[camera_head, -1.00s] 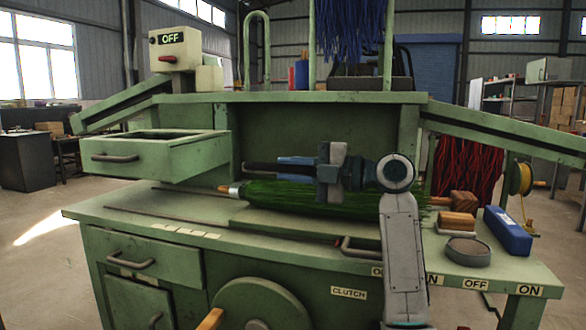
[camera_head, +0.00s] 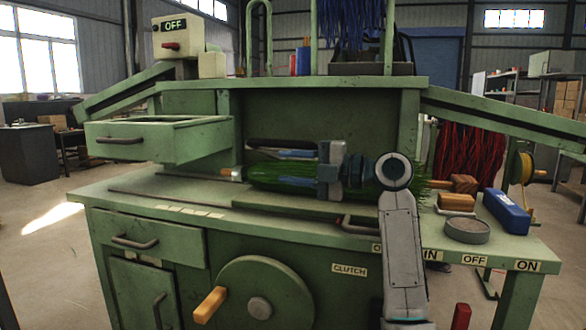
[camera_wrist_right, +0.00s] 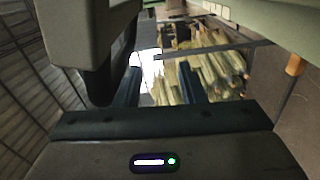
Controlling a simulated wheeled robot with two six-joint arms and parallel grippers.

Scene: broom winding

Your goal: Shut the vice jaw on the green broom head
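The green broom head (camera_head: 262,177) lies lengthwise on the bench, its tip to the left and its bristle ends partly behind my right wrist. My right gripper (camera_head: 284,169) reaches left in front of it, and its body hides the middle of the broom. In the right wrist view its two fingers (camera_wrist_right: 158,88) stand apart with nothing seen between them. A dark bar (camera_head: 268,143) shows just above and behind the broom; I cannot tell whether it is the vice jaw, nor whether it touches the bristles. My left gripper is not in view.
A green drawer (camera_head: 120,145) stands open at left. A handwheel with a wooden handle (camera_head: 210,305) is on the bench front. A blue box (camera_head: 507,211), a round grey dish (camera_head: 467,231) and a wooden block (camera_head: 456,202) occupy the right end. The bench's front left is clear.

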